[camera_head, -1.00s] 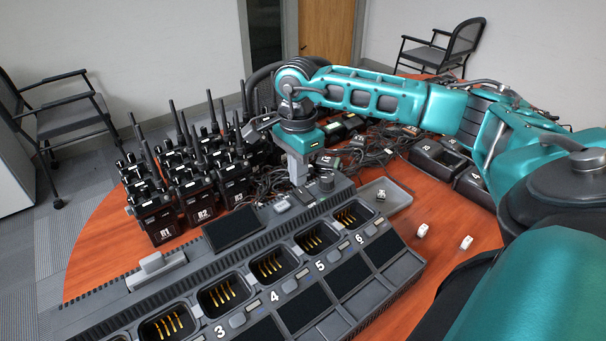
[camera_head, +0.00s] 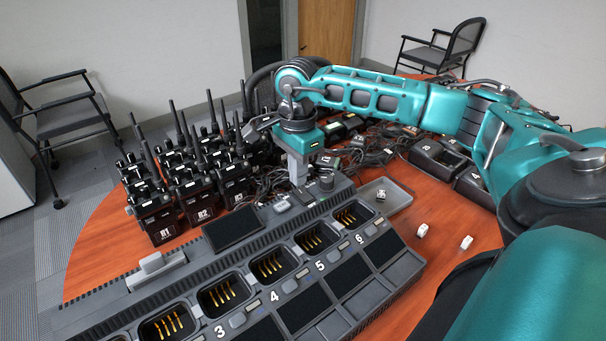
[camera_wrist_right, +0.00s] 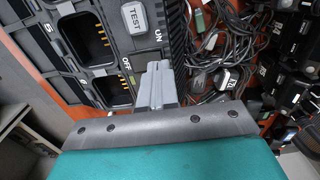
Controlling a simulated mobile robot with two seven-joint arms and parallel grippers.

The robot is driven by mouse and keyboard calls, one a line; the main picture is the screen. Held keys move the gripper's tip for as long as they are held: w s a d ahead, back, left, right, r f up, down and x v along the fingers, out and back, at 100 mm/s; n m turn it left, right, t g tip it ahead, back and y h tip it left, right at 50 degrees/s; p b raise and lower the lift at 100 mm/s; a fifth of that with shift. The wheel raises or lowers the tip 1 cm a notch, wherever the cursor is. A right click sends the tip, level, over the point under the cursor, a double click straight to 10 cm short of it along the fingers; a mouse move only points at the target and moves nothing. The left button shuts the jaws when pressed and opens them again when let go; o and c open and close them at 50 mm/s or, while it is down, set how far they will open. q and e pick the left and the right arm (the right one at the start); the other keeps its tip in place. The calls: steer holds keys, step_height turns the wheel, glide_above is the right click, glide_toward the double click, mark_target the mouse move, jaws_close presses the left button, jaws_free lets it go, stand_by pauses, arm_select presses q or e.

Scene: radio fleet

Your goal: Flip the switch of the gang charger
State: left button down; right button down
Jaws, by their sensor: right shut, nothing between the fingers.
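The gang charger (camera_head: 290,245) is a long dark grey unit with a row of numbered bays, lying diagonally across the table. My left gripper is not in view.
Several upright radios (camera_head: 205,190) with antennas stand behind the charger at left. Tangled cables (camera_head: 270,180) lie just behind my right gripper. A shallow grey tray (camera_head: 390,199), small white pieces (camera_head: 421,231) and single chargers (camera_head: 436,158) are to the right.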

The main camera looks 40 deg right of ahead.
mark_target(298, 190)
stand_by(0.6)
steer(key=shift+f+b, duration=0.75)
steer(key=shift+f, duration=0.25)
stand_by(0.3)
steer(key=shift+r, duration=0.1)
steer(key=shift+r+p, duration=2.75)
steer(key=shift+r, duration=0.75)
steer(key=shift+s+a+f, duration=0.1)
